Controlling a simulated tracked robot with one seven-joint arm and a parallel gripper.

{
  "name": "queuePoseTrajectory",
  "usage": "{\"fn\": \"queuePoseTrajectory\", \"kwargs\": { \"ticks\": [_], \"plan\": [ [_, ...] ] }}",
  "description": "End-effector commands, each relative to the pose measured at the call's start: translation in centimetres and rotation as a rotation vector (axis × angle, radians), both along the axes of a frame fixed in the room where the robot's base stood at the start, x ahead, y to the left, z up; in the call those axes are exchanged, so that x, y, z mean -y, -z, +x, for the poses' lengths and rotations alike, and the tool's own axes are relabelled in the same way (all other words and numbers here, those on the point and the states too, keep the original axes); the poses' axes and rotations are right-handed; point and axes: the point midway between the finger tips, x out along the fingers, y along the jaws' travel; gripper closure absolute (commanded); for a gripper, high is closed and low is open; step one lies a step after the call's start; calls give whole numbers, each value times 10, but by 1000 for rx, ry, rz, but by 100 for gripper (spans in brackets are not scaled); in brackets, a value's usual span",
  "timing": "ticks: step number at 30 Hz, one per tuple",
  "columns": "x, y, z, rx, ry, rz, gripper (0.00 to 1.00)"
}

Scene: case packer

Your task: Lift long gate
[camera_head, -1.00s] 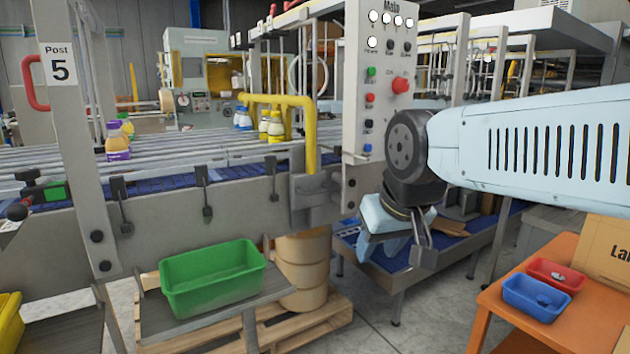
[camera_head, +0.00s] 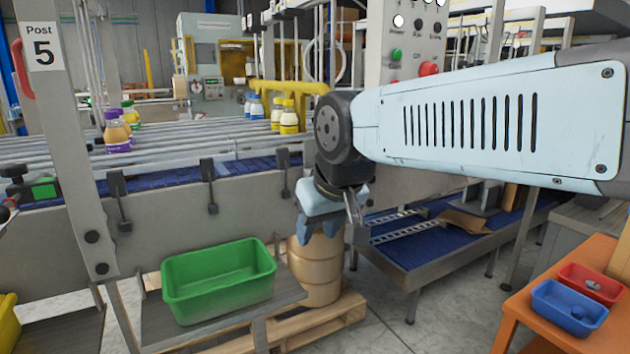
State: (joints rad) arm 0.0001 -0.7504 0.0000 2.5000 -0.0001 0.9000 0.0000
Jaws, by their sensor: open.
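The long gate appears to be the yellow tubular bar (camera_head: 291,87) above the conveyor, left of the control panel. Its far end is beside the bottles. Its near end and the bracket seen earlier are hidden behind my wrist. My gripper (camera_head: 335,222) is open and empty, pointing down in front of the conveyor's side wall. It is below and nearer the camera than the bar, and no contact with it shows.
A control panel (camera_head: 403,45) with a red button stands behind my arm. Bottles (camera_head: 116,134) stand on the conveyor rollers. A green bin (camera_head: 218,283) sits on a low shelf, beside a tan drum (camera_head: 318,268). An orange table (camera_head: 560,305) with small trays stands at right.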

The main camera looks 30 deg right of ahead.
Motion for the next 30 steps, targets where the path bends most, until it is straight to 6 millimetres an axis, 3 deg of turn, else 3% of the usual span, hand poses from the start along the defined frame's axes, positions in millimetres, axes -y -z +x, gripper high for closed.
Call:
{"fn": "queuePoseTrajectory", "kwargs": {
  "ticks": [5, 11, 21, 30],
  "plan": [
    [1, -3, 2, -3, 12, 7, 58],
    [5, -25, 30, -40, 177, 85, 58],
    [64, -79, 120, -147, 723, 309, 58],
    [133, -101, 192, -215, 1199, 460, 58]
  ]
}}
